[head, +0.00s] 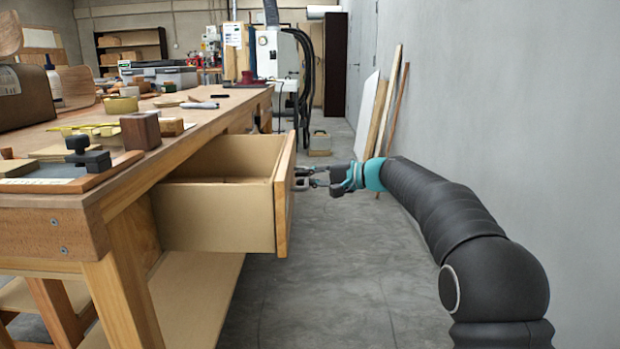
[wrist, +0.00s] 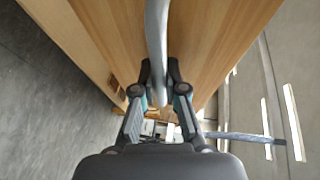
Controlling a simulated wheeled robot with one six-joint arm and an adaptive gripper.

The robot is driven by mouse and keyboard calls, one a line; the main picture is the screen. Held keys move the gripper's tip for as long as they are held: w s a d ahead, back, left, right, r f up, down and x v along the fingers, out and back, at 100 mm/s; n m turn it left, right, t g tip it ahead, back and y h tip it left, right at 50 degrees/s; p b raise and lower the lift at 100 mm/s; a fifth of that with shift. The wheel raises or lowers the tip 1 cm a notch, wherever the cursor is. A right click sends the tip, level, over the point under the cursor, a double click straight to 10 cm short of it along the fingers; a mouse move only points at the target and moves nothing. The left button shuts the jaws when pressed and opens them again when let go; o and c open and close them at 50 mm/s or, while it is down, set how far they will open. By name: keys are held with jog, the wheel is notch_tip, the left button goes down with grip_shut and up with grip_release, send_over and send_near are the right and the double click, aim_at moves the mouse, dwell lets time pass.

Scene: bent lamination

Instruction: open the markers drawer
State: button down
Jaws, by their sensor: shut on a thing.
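A wooden drawer (head: 215,218) stands well out from the side of the workbench in the head view. Its inside is partly visible; I see no markers in it, and no label can be read. The drawer front (head: 284,205) faces right, and it fills much of the wrist view (wrist: 215,45). A grey bar handle (wrist: 157,30) runs along that front. My gripper (head: 304,178) is at the outer face of the front, shut on the handle. In the wrist view my gripper's fingers (wrist: 160,75) sit on both sides of the bar.
The concrete floor (head: 330,270) right of the drawer is clear. A grey wall (head: 510,110) bounds the right side, with boards (head: 378,115) leaning on it farther back.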

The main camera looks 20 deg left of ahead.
dwell(0.3)
jog(key=c, duration=1.2)
grip_release()
jog(key=shift+d, duration=0.1)
jog(key=d+r, duration=0.2)
jog(key=d, duration=0.9)
jog(key=shift+s+d, duration=0.35)
